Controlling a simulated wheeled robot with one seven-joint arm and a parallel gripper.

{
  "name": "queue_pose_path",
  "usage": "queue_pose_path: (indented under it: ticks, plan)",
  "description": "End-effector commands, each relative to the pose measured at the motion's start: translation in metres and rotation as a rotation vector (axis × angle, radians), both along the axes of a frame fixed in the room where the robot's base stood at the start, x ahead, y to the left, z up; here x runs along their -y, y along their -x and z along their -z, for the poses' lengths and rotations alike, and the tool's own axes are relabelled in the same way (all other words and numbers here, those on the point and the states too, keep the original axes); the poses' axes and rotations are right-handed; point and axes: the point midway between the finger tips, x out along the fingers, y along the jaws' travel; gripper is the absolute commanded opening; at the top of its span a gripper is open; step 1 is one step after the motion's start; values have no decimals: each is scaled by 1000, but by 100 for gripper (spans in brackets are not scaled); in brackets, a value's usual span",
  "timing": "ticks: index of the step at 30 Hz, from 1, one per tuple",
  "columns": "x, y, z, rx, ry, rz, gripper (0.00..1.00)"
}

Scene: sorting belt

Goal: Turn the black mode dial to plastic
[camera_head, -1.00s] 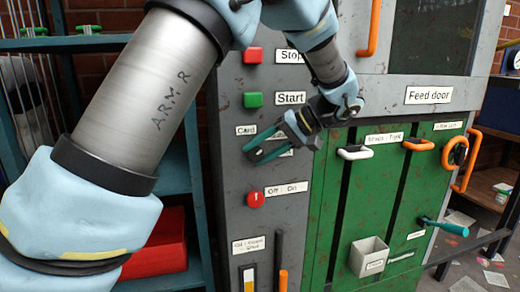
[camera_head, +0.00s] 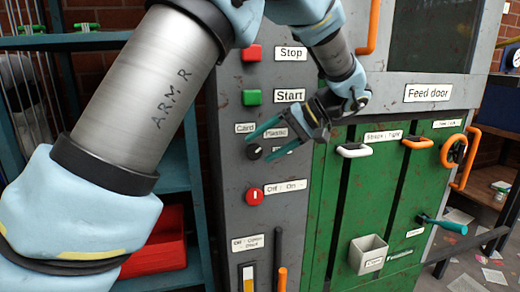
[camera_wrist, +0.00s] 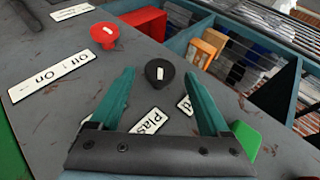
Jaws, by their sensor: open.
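The black mode dial (camera_head: 254,152) is on the grey panel, below the Card label (camera_head: 245,128) and beside the Plastic label (camera_head: 275,132). In the wrist view the dial (camera_wrist: 159,72) shows a white mark on its face, and sits just beyond and between my fingertips. The Plastic label (camera_wrist: 150,122) is partly hidden by my gripper in that view. My gripper (camera_head: 262,143) is open with teal fingers; it also shows in the wrist view (camera_wrist: 160,75). Nothing is between its fingers that I can see touching them.
The red Off/On knob (camera_head: 254,196) is below the dial. The green Start button (camera_head: 252,97) and red Stop button (camera_head: 252,54) are above. The green doors (camera_head: 345,215) with handles stand to the right. A blue shelf with a red bin (camera_head: 160,247) is at left.

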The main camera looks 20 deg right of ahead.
Motion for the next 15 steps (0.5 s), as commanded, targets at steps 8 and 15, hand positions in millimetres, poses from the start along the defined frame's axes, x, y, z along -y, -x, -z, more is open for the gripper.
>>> queue_pose_path:
  ticks: [8,15]
  plan:
    - [38,26,-33,1,3,3,80]
    - [56,40,-50,0,1,0,80]
